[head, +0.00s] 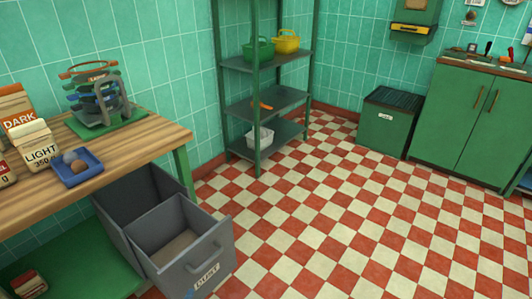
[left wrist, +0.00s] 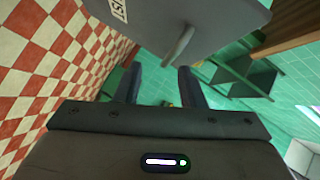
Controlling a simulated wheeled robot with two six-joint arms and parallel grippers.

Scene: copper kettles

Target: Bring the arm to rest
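My left gripper (left wrist: 160,84) shows in the left wrist view with its two dark fingers apart and nothing between them. The grey drawer (left wrist: 215,18) with its bar handle is at the top of that view, beyond the fingers and apart from them as far as I can tell. In the head view the same grey drawer (head: 208,260) is pulled open under the wooden worktop, and the part of its inside that I see looks empty. Neither of my arms shows in the head view, and my right gripper is in no frame.
The wooden worktop (head: 150,143) holds a blue tray (head: 88,176), a LIGHT carton (head: 40,157) and a rack (head: 100,100) of rings. A green shelf (head: 250,64) stands behind. A green bin (head: 385,130) and cabinet (head: 470,120) are at the right. The checkered floor (head: 330,210) is clear.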

